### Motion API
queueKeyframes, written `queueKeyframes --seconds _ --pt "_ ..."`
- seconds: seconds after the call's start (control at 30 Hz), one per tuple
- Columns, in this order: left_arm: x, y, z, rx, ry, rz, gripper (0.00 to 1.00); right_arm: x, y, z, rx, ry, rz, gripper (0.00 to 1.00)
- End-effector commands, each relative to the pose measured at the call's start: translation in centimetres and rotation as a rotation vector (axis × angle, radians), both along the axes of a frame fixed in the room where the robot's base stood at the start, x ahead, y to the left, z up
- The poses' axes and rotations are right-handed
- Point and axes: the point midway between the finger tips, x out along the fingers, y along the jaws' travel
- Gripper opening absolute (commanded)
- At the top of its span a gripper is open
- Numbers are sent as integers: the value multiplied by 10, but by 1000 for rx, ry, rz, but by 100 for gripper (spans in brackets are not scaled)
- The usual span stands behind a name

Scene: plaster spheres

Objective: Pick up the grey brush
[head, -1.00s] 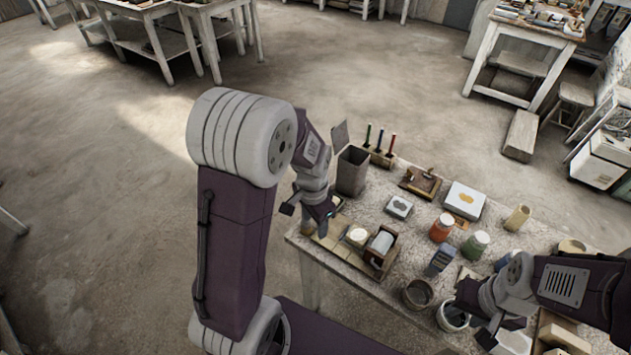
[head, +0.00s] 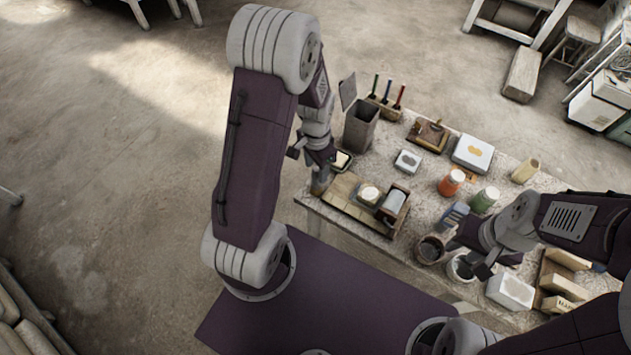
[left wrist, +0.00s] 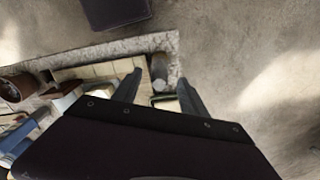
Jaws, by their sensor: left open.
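No brush with a clearly grey handle can be made out in the head view. In the left wrist view, a grey cylinder (left wrist: 160,70) with a paler end lies between the fingers near the table edge. It may be the grey brush, but I cannot tell. A grey-brown upright shape (head: 321,178) shows below the gripper at the table's left corner. My left gripper (head: 320,164) is open and low over that corner; its fingers also show in the left wrist view (left wrist: 160,90). My right gripper (head: 477,262) hangs over the front of the table, its jaw gap unclear.
A tall grey container (head: 361,126) stands just right of my left gripper. Behind it, a wooden rack (head: 384,108) holds green, blue and red handles. A tan board (head: 345,188), a wooden box (head: 393,208) and several jars crowd the table (head: 420,183).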

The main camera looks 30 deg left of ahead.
Motion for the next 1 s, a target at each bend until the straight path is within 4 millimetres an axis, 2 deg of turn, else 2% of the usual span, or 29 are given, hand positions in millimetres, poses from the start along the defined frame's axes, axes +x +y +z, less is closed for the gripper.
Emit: queueKeyframes --seconds 0.3,0.53,0.57,0.73,1.0 --pt "1 3 -48 0 2 0 50 0 0 4 0 0 0 36" --pt "2 3 -51 0 0 0 50 0 0 4 0 0 0 36" --pt "2 3 -51 0 0 0 48 0 0 4 0 0 0 36" --pt "2 3 -51 0 0 0 0 0 0 4 0 0 0 36" --pt "2 3 -50 0 -1 0 0 0 0 4 0 0 0 36"
